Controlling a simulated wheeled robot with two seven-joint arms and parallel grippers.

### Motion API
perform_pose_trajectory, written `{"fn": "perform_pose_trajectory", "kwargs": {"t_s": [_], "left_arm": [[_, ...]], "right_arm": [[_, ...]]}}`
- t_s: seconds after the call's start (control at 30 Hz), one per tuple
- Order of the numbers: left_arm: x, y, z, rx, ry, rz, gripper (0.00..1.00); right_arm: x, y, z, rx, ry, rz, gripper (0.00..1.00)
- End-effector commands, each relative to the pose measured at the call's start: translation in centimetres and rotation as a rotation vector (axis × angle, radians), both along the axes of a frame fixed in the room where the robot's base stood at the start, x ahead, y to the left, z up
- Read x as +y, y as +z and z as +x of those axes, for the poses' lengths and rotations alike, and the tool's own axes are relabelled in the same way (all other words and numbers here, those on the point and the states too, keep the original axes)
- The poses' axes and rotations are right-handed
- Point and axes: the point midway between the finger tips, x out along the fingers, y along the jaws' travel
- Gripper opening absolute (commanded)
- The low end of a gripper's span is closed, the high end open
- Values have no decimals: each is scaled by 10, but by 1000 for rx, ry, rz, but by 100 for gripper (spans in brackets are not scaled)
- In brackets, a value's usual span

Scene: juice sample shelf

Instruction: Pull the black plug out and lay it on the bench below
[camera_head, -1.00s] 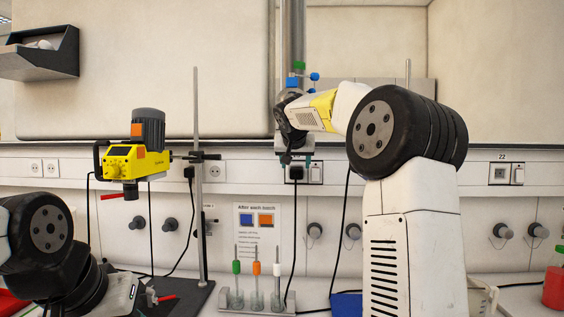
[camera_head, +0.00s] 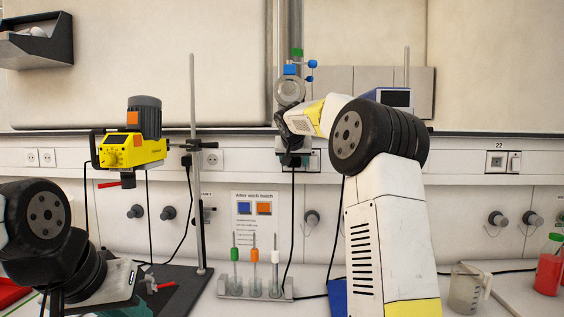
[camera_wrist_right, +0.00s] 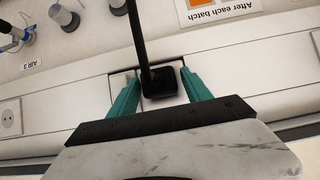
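In the right wrist view the black plug (camera_wrist_right: 159,84) sits in a wall socket in the white trunking, with its black cable running off toward the picture's top. The teal fingers of my right gripper (camera_wrist_right: 160,86) stand on both sides of it, with a gap on each side. In the head view my right gripper (camera_head: 292,157) is at the socket and mostly hides the plug; the cable hangs below to the bench (camera_head: 318,272). My left gripper (camera_head: 122,284) is low at the left over the bench; its fingertips are not clear.
A yellow stirrer motor (camera_head: 132,152) hangs beside a stand rod (camera_head: 196,170), with another black plug (camera_head: 187,160) nearby. A beaker (camera_head: 465,290) and a red bottle (camera_head: 550,268) stand at right.

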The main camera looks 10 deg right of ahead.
Motion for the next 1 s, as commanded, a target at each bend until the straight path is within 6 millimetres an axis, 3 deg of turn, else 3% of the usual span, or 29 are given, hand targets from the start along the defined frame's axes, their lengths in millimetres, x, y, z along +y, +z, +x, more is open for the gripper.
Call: {"fn": "perform_pose_trajectory", "kwargs": {"t_s": [0.03, 0.27, 1.0], "left_arm": [[0, 0, 0, 0, 0, 0, 19], [0, 0, 0, 0, 0, 0, 19], [0, 0, 0, 0, 0, 0, 19]], "right_arm": [[0, 0, 0, 0, 0, 0, 46], [0, 0, 0, 0, 0, 0, 1], [2, 1, -7, -1, 1, -1, 0]]}}
